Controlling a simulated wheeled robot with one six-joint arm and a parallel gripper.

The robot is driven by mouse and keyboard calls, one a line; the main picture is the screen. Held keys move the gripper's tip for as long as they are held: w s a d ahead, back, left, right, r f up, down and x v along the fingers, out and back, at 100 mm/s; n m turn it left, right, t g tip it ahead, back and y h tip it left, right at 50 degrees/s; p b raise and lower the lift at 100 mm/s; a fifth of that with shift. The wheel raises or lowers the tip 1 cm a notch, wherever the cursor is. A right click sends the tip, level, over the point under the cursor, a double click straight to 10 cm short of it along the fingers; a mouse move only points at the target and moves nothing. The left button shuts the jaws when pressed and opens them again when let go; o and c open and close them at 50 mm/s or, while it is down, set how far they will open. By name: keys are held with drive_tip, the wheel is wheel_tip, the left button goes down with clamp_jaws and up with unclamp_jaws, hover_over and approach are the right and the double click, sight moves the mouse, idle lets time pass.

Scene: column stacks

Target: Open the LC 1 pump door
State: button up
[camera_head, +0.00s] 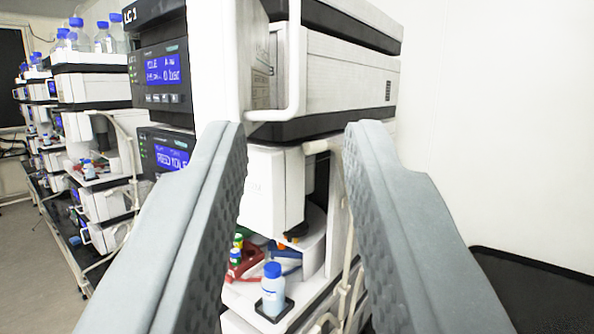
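The LC 1 stack stands in the centre, with an "LC-1" label (131,15) at the top left. A white upright panel (213,65), which looks like the pump door, stands beside the dark front with its lit blue display (163,70). A white bar handle (294,60) runs down from the top edge and bends left at its lower end to the panel. My gripper (295,130) is open and empty, its two grey padded fingers wide apart. The handle's lower end shows just above the gap between the fingertips. I cannot tell how far the door stands open.
Below, a small blue-capped bottle (273,288) stands in an open bay under a white module (272,185). More instrument stacks with blue-capped bottles (105,38) line the left. A bare white wall (500,120) and a dark surface (540,290) are on the right.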

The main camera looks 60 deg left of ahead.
drive_tip(key=v, duration=0.6)
drive_tip(key=shift+d, duration=0.1)
idle(0.3)
